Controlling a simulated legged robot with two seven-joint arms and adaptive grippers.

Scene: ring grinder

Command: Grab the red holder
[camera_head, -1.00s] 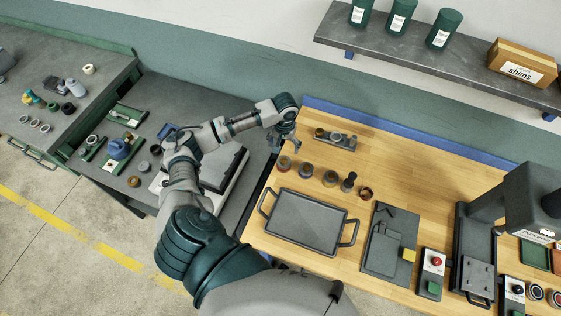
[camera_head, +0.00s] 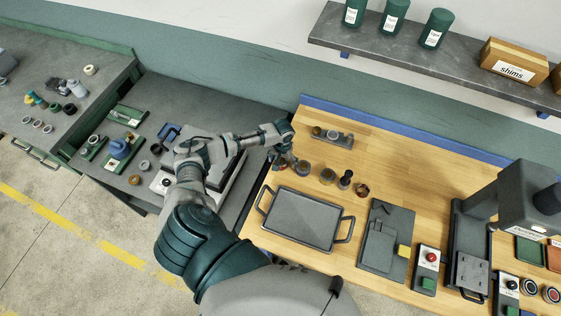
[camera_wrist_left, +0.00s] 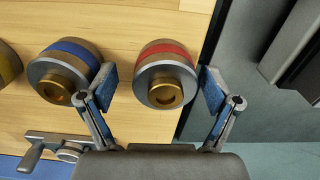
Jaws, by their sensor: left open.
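The red holder (camera_wrist_left: 166,50) is a round piece with a red band, a grey metal face and a brass centre. In the left wrist view it stands on the wooden bench between the two fingers of my left gripper (camera_wrist_left: 158,85). The gripper is open, with one blue-padded finger on each side; whether either pad touches the holder I cannot tell. In the head view my left gripper (camera_head: 281,160) is at the left end of the row of holders and largely hides the red one. My right gripper is not in view.
A blue-banded holder (camera_wrist_left: 72,57) stands close beside the left finger. A yellowish holder (camera_wrist_left: 8,64) is farther left. A grey tray (camera_head: 304,220) with handles lies in front of the row. The bench's left edge is close to the red holder.

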